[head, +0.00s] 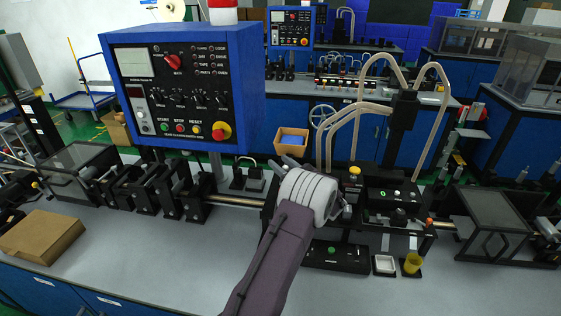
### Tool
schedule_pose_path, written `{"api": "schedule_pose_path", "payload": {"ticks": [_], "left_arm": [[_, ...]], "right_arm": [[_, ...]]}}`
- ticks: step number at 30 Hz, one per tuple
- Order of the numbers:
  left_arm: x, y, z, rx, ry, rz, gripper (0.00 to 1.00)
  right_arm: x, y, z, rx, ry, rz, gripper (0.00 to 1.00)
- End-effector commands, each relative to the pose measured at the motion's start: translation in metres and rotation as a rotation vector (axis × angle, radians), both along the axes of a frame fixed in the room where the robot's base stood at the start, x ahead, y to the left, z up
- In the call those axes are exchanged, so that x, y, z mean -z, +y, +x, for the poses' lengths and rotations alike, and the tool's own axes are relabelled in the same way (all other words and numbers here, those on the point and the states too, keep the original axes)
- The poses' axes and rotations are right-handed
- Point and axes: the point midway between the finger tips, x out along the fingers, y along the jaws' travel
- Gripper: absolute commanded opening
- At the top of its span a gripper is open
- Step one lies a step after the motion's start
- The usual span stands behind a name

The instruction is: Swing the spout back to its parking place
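My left gripper (298,166) is at the middle of the bench, at the end of my arm with its white wrist. The wrist hides most of its fingers, so I cannot tell whether they are apart or touching anything. Just right of it stands the black station (385,195) with a black upright post (402,125). Beige tubes (362,70) arch from the post, some down to the left and one to the right. I cannot clearly pick out the spout; parts behind my wrist are hidden. My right gripper is not in view.
A blue control panel (185,90) stands over the bench at the left. A cardboard box (42,238) lies at the front left. The front right bench top is clear.

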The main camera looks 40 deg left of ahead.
Motion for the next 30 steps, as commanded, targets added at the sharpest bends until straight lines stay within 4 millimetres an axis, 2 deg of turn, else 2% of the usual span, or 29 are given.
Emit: {"api": "schedule_pose_path", "payload": {"ticks": [7, 8, 9, 12, 30], "left_arm": [[0.0002, 0.0022, 0.0005, 0.0, 0.0, 0.0, 0.39], [0.0002, 0.0021, 0.0005, 0.0, 0.0, 0.0, 0.33], [0.0002, 0.0021, 0.0005, 0.0, 0.0, 0.0, 0.22], [0.0002, 0.0019, 0.0005, 0.0, 0.0, 0.0, 0.0], [0.0001, 0.0016, 0.0006, 0.0, 0.0, 0.0, 0.0]], "right_arm": [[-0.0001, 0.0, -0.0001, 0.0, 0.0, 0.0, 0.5], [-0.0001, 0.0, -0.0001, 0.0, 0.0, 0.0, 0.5], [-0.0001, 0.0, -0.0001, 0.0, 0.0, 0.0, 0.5], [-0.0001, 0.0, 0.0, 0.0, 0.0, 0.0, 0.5], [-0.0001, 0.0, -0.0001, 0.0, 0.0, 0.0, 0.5]]}}
